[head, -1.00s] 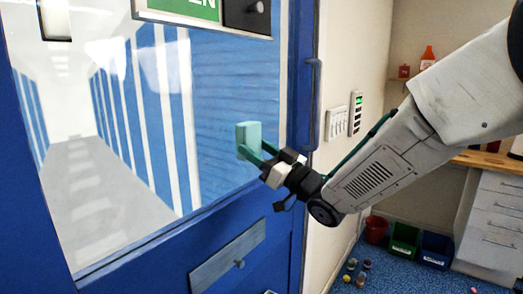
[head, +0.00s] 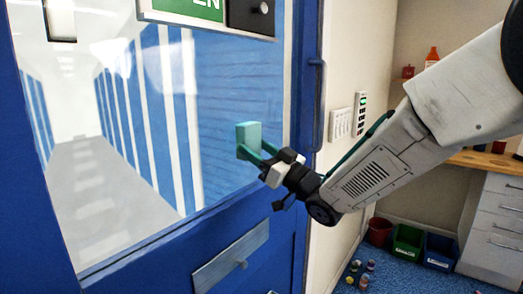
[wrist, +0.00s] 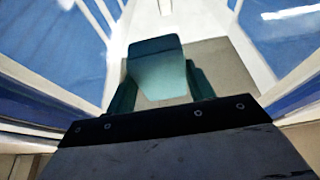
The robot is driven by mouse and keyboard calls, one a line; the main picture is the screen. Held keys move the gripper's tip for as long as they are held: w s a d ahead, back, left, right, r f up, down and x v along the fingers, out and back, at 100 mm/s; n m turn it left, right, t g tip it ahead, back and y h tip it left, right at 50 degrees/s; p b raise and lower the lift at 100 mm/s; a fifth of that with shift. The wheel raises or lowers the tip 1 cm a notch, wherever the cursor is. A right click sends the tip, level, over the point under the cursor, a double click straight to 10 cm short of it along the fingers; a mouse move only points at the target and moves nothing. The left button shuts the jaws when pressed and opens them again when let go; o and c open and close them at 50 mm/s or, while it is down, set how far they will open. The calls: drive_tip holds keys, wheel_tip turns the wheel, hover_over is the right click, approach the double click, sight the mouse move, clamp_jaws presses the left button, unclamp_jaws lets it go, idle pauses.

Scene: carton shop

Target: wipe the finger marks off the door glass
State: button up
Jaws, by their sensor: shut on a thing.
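The door glass (head: 100,160) fills the upper part of a blue door in the head view; a blue-striped corridor shows in it. Pale hazy patches show high on the glass, but I cannot tell whether they are finger marks or reflections. My gripper (head: 257,152) is shut on a teal block-shaped wiper (head: 248,136), held at the right part of the glass. I cannot tell whether it touches the glass. In the wrist view the wiper (wrist: 157,68) sits between the teal fingers, with the glass behind it.
A green sign (head: 190,8) hangs at the top of the door. A vertical handle (head: 317,105) is on its right edge, and a metal plate (head: 230,256) is below the glass. Bins (head: 408,240) and small bottles stand on the floor at right, near drawers (head: 490,215).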

drive_tip(key=shift+w+a, duration=0.15)
drive_tip(key=shift+a, duration=0.05)
drive_tip(key=shift+w+d, duration=2.5)
drive_tip(key=shift+w, duration=0.65)
drive_tip(key=shift+s+a, duration=0.85)
drive_tip(key=shift+s, duration=0.2)
drive_tip(key=shift+s+a, duration=0.8)
drive_tip(key=shift+s, duration=0.25)
drive_tip(key=shift+s+a, duration=0.85)
drive_tip(key=shift+s, duration=0.2)
drive_tip(key=shift+s+d, duration=0.95)
drive_tip(key=shift+d, duration=0.25)
drive_tip(key=shift+s+d, duration=0.9)
drive_tip(key=shift+d, duration=0.25)
